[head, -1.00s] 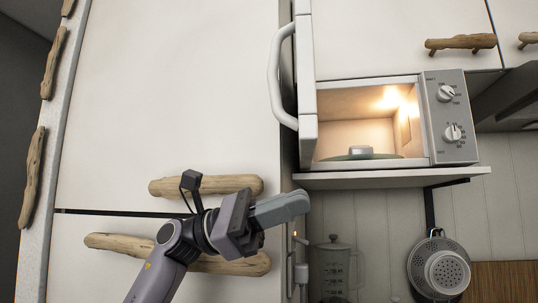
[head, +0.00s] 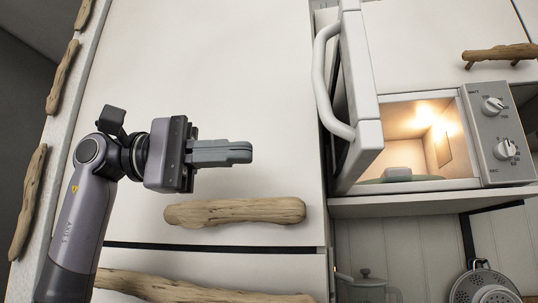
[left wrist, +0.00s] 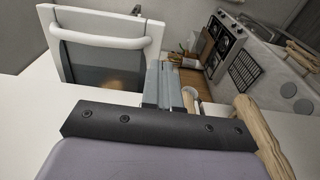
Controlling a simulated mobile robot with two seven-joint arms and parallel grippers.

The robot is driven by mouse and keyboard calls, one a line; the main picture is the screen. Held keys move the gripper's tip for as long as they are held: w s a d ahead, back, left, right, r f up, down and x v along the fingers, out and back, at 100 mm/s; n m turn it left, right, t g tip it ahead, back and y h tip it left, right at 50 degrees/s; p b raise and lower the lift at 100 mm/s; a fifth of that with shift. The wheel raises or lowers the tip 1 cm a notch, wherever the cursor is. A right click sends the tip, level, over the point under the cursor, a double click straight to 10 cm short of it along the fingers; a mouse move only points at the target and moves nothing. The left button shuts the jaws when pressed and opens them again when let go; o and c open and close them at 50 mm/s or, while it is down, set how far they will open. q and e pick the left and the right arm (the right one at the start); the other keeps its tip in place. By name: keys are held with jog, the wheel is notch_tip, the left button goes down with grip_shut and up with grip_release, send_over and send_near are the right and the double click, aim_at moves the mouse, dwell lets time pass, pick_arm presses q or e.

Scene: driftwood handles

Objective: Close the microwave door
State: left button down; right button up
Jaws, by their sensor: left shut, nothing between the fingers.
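The microwave (head: 483,135) sits on a shelf at the right of the head view, with its cavity lit. Its white door (head: 362,90) stands wide open, swung out toward me, with a curved white handle (head: 325,85) on its left side. A small grey object (head: 397,174) rests on the plate inside. The door and its handle also show at the upper left of the left wrist view (left wrist: 88,42). My left gripper (head: 250,152) is shut and empty, left of the door and apart from it, in front of a tall white cabinet. My right gripper is not in view.
The tall cabinet (head: 220,80) has a driftwood handle (head: 235,212) just below my left gripper, and another handle (head: 190,288) lower down. A colander (head: 487,288) hangs below the microwave shelf (head: 430,203). The space between my gripper and the door looks free.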

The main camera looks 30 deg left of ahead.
pick_arm(q)
jog(key=p, duration=0.1)
send_near(358, 148)
jog(key=x, duration=0.5)
jog(key=shift+d, duration=0.25)
jog(key=shift+w+d, duration=0.25)
jog(key=shift+d, duration=0.4)
